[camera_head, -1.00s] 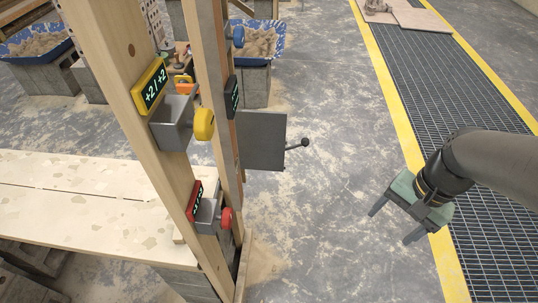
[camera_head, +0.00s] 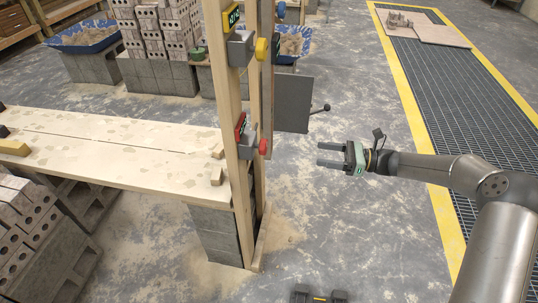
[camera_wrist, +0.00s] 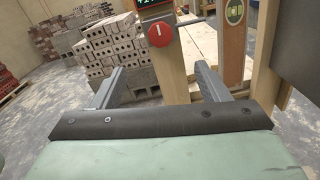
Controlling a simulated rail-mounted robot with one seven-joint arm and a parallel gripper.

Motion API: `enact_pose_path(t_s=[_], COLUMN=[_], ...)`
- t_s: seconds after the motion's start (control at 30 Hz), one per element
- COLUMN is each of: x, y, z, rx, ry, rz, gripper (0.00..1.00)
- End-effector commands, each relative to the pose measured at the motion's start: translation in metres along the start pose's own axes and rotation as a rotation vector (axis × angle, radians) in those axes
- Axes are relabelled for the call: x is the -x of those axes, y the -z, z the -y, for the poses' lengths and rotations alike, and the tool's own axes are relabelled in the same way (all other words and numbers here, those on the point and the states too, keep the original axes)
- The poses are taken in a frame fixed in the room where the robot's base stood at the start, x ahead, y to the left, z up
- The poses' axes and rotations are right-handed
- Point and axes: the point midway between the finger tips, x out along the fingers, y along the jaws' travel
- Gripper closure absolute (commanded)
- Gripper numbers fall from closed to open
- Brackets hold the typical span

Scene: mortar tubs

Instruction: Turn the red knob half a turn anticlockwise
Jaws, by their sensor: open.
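The red knob (camera_head: 263,147) is on a small grey box on the wooden post, below the yellow knob. In the wrist view the red knob (camera_wrist: 161,34) faces me as a round disc with a short white mark near its top. A display with green digits, partly cut off, sits just above it. My gripper (camera_head: 318,155) is open and empty, to the right of the red knob and apart from it, its fingers pointing left towards the post. In the wrist view the knob lies between the two fingers (camera_wrist: 158,72) sideways, but above their tips.
A yellow knob (camera_head: 262,48) is higher on the same post. A grey panel (camera_head: 293,105) with a black ball handle (camera_head: 326,107) stands behind, above my gripper. A plank bench (camera_head: 120,155) extends left of the post. The floor around my gripper is clear.

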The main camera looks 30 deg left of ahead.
Motion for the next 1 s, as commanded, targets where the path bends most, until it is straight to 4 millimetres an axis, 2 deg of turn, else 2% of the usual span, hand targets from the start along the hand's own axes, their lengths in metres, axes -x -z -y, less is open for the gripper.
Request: enact_pose_path(t_s=[0.6,0.8,1.0], x=[-0.127,-0.155,-0.166], y=[0.000,0.000,0.001], z=[-0.003,-0.002,-0.002], rx=[0.002,0.002,0.003], ry=[-0.005,-0.003,-0.002], rz=[-0.005,-0.005,-0.006], gripper=[0.31,0.31,0.31])
